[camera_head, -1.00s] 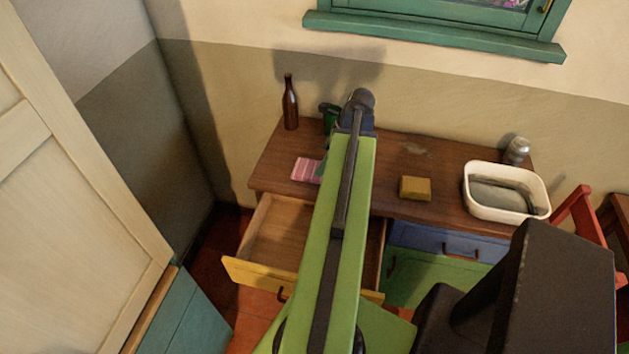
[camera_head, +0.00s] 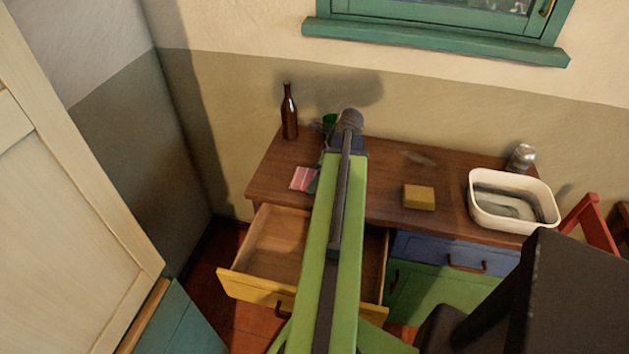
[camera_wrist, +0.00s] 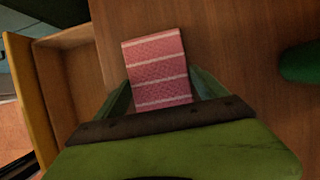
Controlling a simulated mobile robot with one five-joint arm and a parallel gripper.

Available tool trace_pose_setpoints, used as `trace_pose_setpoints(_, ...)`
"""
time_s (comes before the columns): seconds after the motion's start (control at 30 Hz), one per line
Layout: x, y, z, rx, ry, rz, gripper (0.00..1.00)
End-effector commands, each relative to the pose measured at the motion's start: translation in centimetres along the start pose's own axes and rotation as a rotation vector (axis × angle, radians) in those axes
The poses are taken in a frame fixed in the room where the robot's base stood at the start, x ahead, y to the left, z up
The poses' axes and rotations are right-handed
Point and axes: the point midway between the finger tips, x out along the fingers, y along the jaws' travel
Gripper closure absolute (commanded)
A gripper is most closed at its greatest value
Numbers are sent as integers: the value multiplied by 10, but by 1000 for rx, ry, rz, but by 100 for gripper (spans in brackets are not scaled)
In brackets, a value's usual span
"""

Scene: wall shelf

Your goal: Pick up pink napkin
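The pink napkin (camera_head: 303,178) with pale stripes lies flat on the left part of the wooden table, near its front edge. In the wrist view the napkin (camera_wrist: 158,68) is straight ahead of my gripper (camera_wrist: 160,88), its near end between the two green fingers. The fingers are spread apart and I see no grip on the cloth. In the head view my arm and gripper (camera_head: 322,170) hide part of the napkin's right side. The height of the fingertips above the table cannot be told.
An open, empty-looking drawer (camera_head: 270,250) juts out below the napkin. A brown bottle (camera_head: 289,115) and a green object (camera_head: 329,121) stand behind. A yellow block (camera_head: 419,197), white basin (camera_head: 478,212) and metallic shaker (camera_head: 522,157) are to the right.

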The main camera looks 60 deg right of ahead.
Motion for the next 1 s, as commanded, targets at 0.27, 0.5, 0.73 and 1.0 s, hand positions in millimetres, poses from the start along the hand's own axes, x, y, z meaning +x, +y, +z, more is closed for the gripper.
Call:
trace_pose_setpoints(0.27,0,0,0,-1,0,0,58)
trace_pose_setpoints(0.5,-4,0,2,-1,0,0,58)
trace_pose_setpoints(0.73,-29,0,13,-1,0,1,58)
trace_pose_setpoints(1.0,-81,1,-8,3,0,-2,58)
